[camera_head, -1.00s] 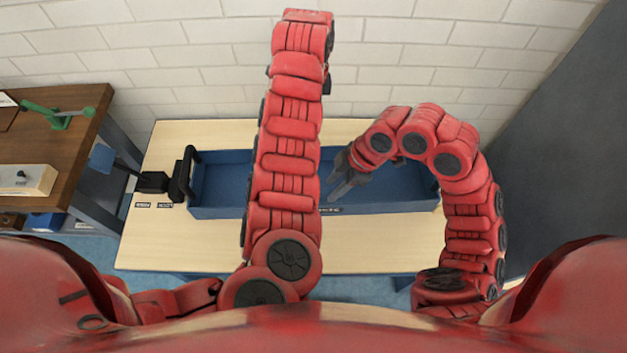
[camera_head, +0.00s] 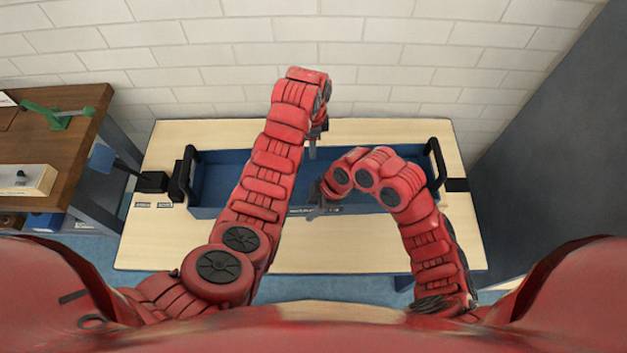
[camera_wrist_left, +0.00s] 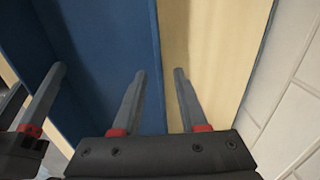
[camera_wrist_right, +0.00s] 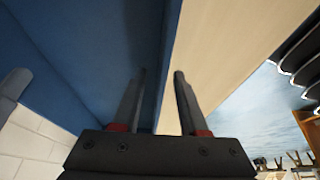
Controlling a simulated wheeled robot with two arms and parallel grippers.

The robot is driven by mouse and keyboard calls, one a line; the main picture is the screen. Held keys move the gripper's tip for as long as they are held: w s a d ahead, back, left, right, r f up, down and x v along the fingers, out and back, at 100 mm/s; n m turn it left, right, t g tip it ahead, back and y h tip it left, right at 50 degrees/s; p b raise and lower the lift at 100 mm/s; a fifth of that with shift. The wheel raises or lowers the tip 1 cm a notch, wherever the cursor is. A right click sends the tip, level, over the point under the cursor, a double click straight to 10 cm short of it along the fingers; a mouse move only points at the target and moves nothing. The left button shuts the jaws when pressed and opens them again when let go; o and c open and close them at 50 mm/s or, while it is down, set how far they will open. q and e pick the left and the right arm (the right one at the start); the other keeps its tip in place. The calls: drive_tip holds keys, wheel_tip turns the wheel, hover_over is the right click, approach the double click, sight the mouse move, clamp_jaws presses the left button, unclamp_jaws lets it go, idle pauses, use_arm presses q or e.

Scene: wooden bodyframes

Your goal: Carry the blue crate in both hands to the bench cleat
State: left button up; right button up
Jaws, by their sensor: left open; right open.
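The blue crate (camera_head: 216,186) stands on a light wooden bench top (camera_head: 345,260), with a black handle at each end. My left gripper (camera_head: 312,148) is open at the crate's far long wall. In the left wrist view its fingers (camera_wrist_left: 160,72) are on either side of that wall's rim. My right gripper (camera_head: 317,206) is open at the near long wall, around its middle. In the right wrist view its fingers (camera_wrist_right: 160,72) are on either side of the rim. I cannot tell whether the fingers touch the walls. My left arm hides part of the crate.
Black blocks stand on the bench left (camera_head: 153,182) and right (camera_head: 456,185) of the crate; I cannot tell which is the cleat. A dark brown table (camera_head: 70,140) with a green tool is at left. A white brick wall (camera_head: 400,60) is behind.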

use_arm(q)
drive_tip(key=shift+f, duration=0.75)
use_arm(e)
drive_tip(key=shift+x, duration=0.8)
use_arm(q)
clamp_jaws()
use_arm(e)
clamp_jaws()
